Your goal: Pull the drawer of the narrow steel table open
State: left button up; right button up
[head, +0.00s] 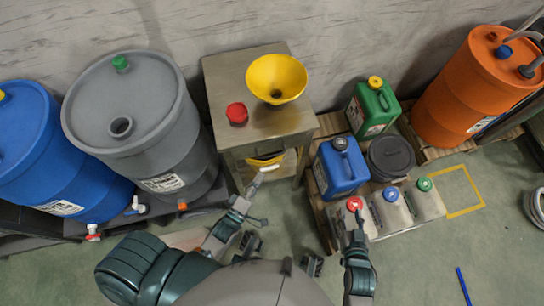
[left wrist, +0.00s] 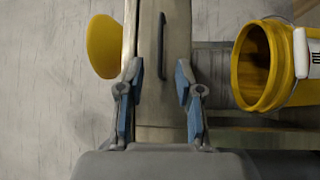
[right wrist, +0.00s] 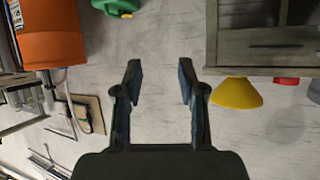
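The narrow steel table (head: 222,82) stands against the wall in the head view. Its drawer front, with a dark bar handle (left wrist: 161,48), faces my left gripper (left wrist: 160,85) in the left wrist view. That gripper is open, its fingers apart to either side of the handle's line; the handle lies beyond the fingertips and nothing is held. The drawer looks closed. In the head view the left gripper (head: 257,184) is in front of the table. My right gripper (right wrist: 160,75) is open and empty; the drawer handle also shows in the right wrist view (right wrist: 275,46).
A yellow funnel (head: 277,78) and a red cap (head: 237,113) are on the table top. A yellow bucket (left wrist: 255,65) is below the drawer. Grey (head: 140,110) and blue (head: 35,150) barrels stand left; a blue jug (head: 341,168) and small cans stand right.

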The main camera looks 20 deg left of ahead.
pick_arm(q)
jog(key=x, duration=0.9)
jog(key=shift+b, duration=0.45)
pick_arm(e)
jog(key=w+r+t, duration=0.1)
jog(key=a+r+t, duration=0.1)
jog(key=shift+w+a+r+y, duration=0.1)
jog(key=shift+w+r+y, duration=0.2)
jog(key=shift+w, duration=0.1)
pick_arm(q)
jog(key=shift+a, duration=0.1)
jog(key=shift+a, duration=0.1)
grip_shut()
